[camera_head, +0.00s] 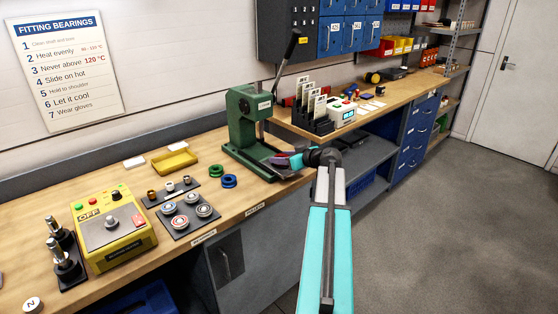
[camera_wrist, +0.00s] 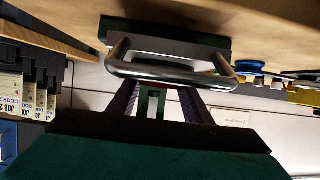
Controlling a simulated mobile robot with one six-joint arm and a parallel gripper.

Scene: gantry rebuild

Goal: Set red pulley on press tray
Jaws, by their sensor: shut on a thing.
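The green arbor press (camera_head: 245,125) stands on the bench with its base toward the bench's front edge. My gripper (camera_head: 287,161) is low at the right side of that base. In the wrist view my gripper (camera_wrist: 158,92) points toward a grey metal plate with a rounded bar at its edge (camera_wrist: 170,68), which looks like the press tray. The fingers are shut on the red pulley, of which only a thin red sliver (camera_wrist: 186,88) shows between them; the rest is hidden. I cannot tell whether it touches the tray.
A blue pulley (camera_head: 229,181) and a green pulley (camera_head: 227,170) lie left of the press. Farther left are a bearing mat (camera_head: 190,228), a yellow tray (camera_head: 175,161) and a yellow heater box (camera_head: 117,240). A black card rack (camera_head: 312,122) stands right of the press.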

